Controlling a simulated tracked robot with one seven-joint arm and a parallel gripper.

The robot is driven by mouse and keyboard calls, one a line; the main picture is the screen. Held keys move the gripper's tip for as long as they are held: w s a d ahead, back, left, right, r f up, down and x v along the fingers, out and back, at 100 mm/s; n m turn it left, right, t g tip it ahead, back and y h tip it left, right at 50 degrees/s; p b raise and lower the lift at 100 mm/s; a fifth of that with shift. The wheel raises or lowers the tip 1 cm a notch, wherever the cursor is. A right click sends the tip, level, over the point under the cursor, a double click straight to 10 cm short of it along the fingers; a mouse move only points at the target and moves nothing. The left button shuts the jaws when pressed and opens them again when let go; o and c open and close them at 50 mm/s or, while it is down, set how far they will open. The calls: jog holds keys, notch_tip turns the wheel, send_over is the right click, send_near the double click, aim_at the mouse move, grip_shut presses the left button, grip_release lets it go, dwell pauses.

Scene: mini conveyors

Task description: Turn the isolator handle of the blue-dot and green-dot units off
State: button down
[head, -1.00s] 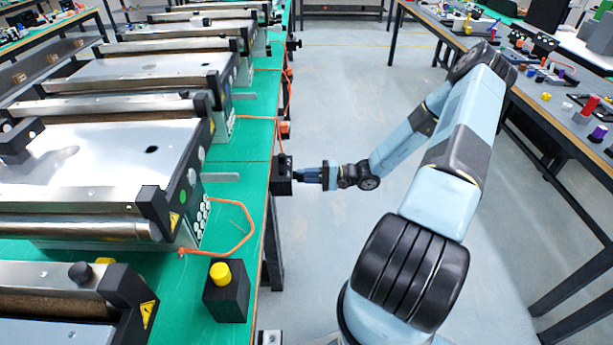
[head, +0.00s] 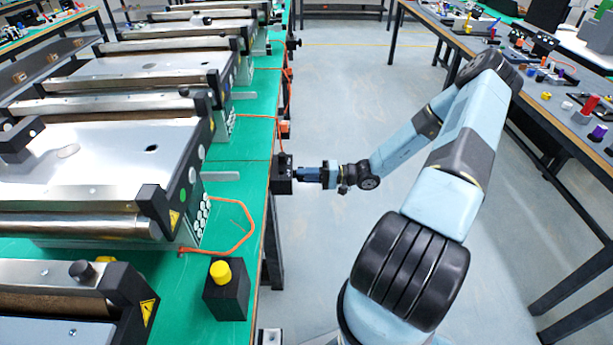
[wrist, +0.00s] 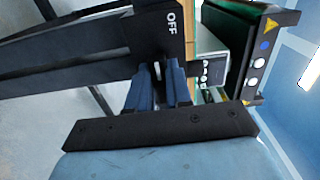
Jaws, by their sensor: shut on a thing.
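A black isolator box (head: 283,178) is fixed at the green table's right edge. My gripper (head: 298,175) reaches it from the right and is shut on its handle, which is mostly hidden between the fingers. In the wrist view, my blue fingers (wrist: 159,86) meet at the box face, beside a white OFF mark (wrist: 172,22). A small pale piece shows between the fingertips; the handle's exact angle is unclear. A blue dot (wrist: 264,45) shows on a conveyor end in the wrist view. The green dot (head: 183,197) is on a nearer conveyor's end in the head view.
Several conveyors line the green table (head: 245,180). A black box with a yellow button (head: 220,271) stands near the front. An orange cable (head: 250,235) lies on the table. The aisle floor (head: 335,110) is clear; a bench with small parts stands at right.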

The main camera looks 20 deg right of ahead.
jog(key=c, duration=1.4)
grip_release()
jog(key=shift+s+f, duration=0.15)
jog(key=shift+f, duration=0.1)
jog(key=o, duration=0.4)
jog(key=shift+r, duration=0.1)
jog(key=shift+c, duration=0.2)
jog(key=shift+d, duration=0.15)
jog(key=v, duration=1.3)
jog(key=shift+d, duration=0.25)
